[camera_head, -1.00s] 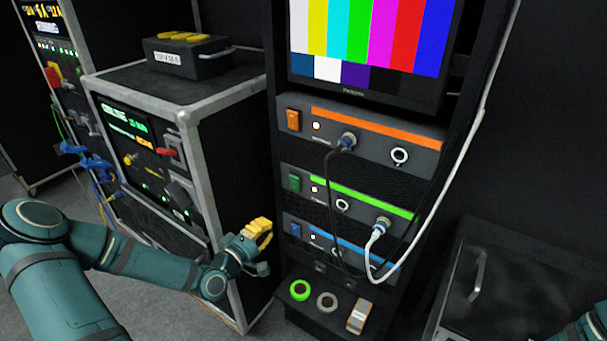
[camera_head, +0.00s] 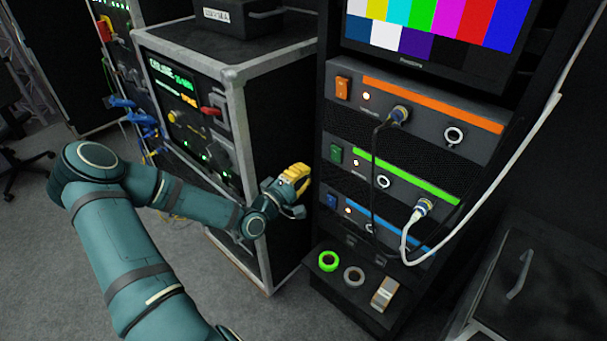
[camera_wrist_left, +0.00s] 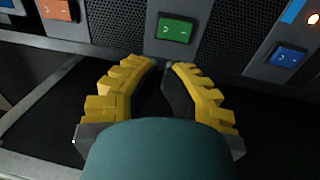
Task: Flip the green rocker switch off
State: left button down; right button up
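The green rocker switch (camera_head: 336,154) is at the left end of the middle panel (camera_head: 405,185), the one with a green stripe. A small pale indicator (camera_head: 355,162) glows beside it. In the left wrist view the green switch (camera_wrist_left: 174,29) is just beyond the fingertips, slightly above the line between them. I cannot tell which way it is tilted. My left gripper (camera_head: 303,172) has yellow fingers with dark pads and is left of the rack, a little below the switch. In the wrist view its fingers (camera_wrist_left: 165,68) converge, tips nearly together, with nothing held. My right gripper is out of view.
An orange switch (camera_head: 342,88) is above and a blue switch (camera_head: 332,201) below on neighbouring panels. A black cable (camera_head: 374,190) and a white cable (camera_head: 486,185) hang across the panels. Tape rolls (camera_head: 327,261) lie on the lower shelf. A flight case (camera_head: 275,120) stands left of the rack.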

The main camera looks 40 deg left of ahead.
aim_at(333, 148)
pick_arm(q)
jog(key=w, duration=0.7)
jog(key=w+r+b, duration=0.1)
jog(key=w, duration=0.2)
jog(key=shift+w+d+r, duration=0.1)
jog(key=shift+w+d, duration=0.25)
jog(key=shift+d, duration=0.05)
